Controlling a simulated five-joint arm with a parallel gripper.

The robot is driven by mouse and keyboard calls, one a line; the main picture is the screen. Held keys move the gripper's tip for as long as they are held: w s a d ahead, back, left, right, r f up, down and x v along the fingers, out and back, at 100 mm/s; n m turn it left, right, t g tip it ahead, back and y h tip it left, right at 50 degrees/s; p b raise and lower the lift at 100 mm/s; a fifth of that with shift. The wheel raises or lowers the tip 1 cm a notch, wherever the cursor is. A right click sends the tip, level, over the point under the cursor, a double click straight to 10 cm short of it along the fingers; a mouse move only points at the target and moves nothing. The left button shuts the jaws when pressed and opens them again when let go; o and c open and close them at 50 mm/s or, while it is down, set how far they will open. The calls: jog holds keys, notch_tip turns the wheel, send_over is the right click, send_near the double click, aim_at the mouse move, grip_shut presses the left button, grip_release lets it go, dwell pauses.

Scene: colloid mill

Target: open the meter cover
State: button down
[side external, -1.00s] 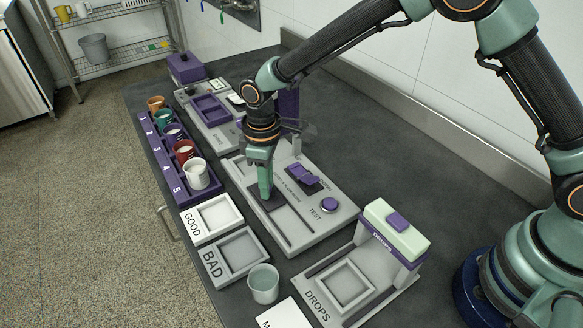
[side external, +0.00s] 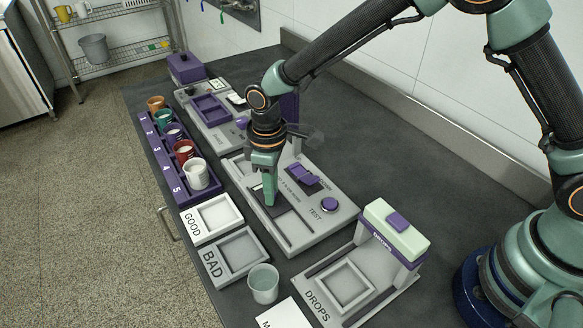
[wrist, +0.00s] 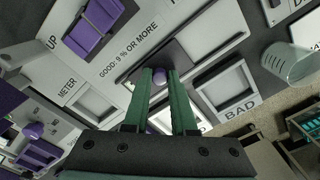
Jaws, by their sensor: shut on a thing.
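The meter (side external: 325,222) is a long grey block in the middle of the bench, with a purple TEST button and a purple rocker on top. The wrist view shows its face with the words GOOD: 9 % OR MORE. My gripper (side external: 269,199) points down at the slot and is shut on the knob.
The GOOD tray (side external: 237,215) and BAD tray (side external: 225,270) lie left of the meter. A clear cup (side external: 263,284) stands in front. A purple rack (side external: 163,167) of several cups is at the left. The DROPS unit (side external: 318,288) stands at the right front.

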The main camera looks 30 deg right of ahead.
jog(key=s, duration=0.6)
jog(key=shift+s+r, duration=0.1)
jog(key=shift+s, duration=0.05)
jog(key=c, duration=0.7)
grip_release()
notch_tip(320, 180, up, 12)
